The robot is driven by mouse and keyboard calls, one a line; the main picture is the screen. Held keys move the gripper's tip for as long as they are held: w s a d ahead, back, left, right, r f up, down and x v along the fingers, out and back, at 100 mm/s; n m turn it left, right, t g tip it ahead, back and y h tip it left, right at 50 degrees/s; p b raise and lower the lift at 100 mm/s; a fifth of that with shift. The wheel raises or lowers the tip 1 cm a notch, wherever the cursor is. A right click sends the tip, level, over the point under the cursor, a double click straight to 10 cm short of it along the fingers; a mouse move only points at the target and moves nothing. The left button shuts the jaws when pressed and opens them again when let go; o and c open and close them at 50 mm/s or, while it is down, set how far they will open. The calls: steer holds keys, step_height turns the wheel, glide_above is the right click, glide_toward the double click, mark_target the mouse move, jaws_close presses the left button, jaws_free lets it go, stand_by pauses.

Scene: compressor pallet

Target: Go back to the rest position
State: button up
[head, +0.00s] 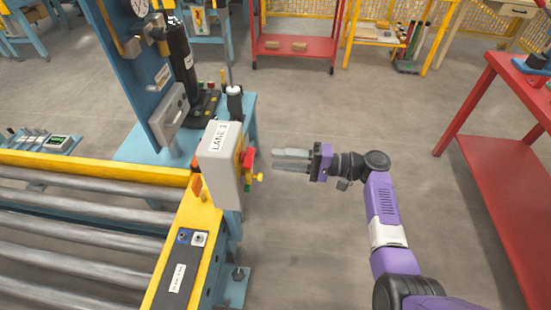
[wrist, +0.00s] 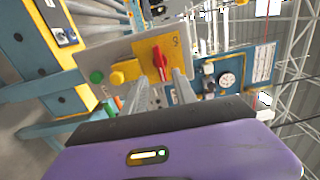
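A grey box labelled LANE 3 (head: 218,160) stands at the end of the roller conveyor. On its yellow plate, a red switch handle (head: 249,159) faces my gripper (head: 276,159); the handle also shows in the wrist view (wrist: 160,62). My gripper points left at the box, with a small gap between its fingertips and the red handle. In the wrist view, my fingers (wrist: 161,84) are apart, with the handle beyond and between them. Nothing is held. A yellow knob (wrist: 118,78) and a green button (wrist: 97,76) sit beside the handle.
The yellow-framed roller conveyor (head: 90,165) fills the lower left. A blue workstation panel (head: 130,60) stands behind the box. A red table (head: 500,150) stands at the right, and a red cart (head: 292,45) at the back. The floor between is clear.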

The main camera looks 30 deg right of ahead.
stand_by(0.4)
steer(key=w+d+f+m+t+h, duration=0.3)
steer(key=w+d+f+h, duration=0.1)
steer(key=d+h, duration=0.3)
steer(key=s+d+f+h, duration=0.2)
steer(key=s+f+h, duration=0.3)
steer(key=s+h, duration=0.5)
steer(key=s+a+r+n, duration=0.3)
steer(key=s+a+r, duration=0.2)
steer(key=s, duration=0.6)
steer(key=s+a+r+n+y, duration=0.1)
steer(key=s+a+r+n, duration=0.3)
steer(key=s, duration=0.7)
steer(key=s+a+r+n+t+y, duration=0.1)
steer(key=s+a+r+n, duration=0.2)
steer(key=s+a+r, duration=0.3)
steer(key=s, duration=0.5)
steer(key=shift+s+a, duration=0.2)
steer(key=shift+s, duration=0.15)
